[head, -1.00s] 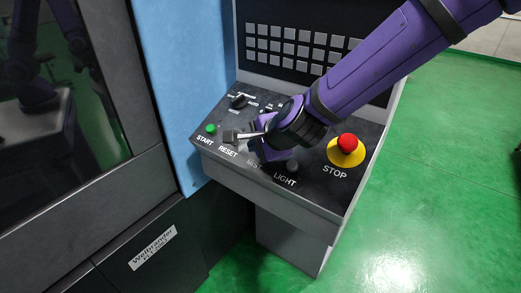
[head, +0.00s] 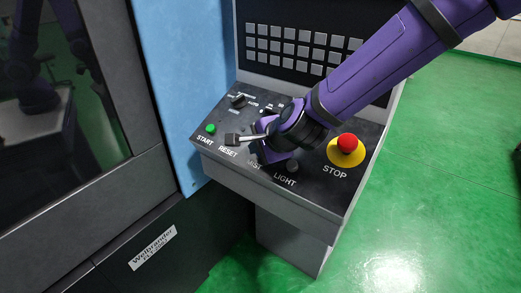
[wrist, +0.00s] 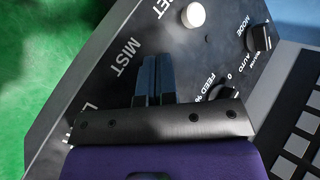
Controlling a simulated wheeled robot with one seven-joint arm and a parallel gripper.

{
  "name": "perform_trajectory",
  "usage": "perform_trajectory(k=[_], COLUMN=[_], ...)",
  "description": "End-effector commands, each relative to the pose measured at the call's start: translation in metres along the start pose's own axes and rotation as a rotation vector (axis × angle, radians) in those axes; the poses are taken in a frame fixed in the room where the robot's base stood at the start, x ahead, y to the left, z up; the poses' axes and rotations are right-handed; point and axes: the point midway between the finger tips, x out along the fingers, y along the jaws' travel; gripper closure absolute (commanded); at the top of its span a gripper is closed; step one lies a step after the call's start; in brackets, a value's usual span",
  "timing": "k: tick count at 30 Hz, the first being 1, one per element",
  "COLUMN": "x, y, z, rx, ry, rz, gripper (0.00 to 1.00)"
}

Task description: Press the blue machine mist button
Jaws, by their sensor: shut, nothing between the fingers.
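The blue machine (head: 175,80) has a sloped dark control panel (head: 215,155). The MIST label (wrist: 122,57) is clear in the wrist view. It is partly covered in the head view (head: 253,165). I cannot make out the mist button itself; my gripper and its fingers cover the area beside the label. My gripper (wrist: 153,62) is shut and empty, its fingers pointing at the panel beside MIST. I cannot tell whether the tips touch the panel.
A green START button (head: 210,129) is at the panel's left. The white RESET button (wrist: 193,15) shows in the wrist view. The dark LIGHT button (head: 292,166) and red STOP button (head: 347,143) lie to the right. Mode and feed knobs (wrist: 259,38) are behind. Green floor is open at right.

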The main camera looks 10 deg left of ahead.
Motion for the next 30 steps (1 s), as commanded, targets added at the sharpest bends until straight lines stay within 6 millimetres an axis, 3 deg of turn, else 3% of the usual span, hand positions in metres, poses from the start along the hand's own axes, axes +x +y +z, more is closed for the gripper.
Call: perform_trajectory(k=[30], x=[-0.014], y=[-0.011], z=[0.011], rx=[-0.001], ry=[0.001], rz=[-0.001], gripper=[1.00])
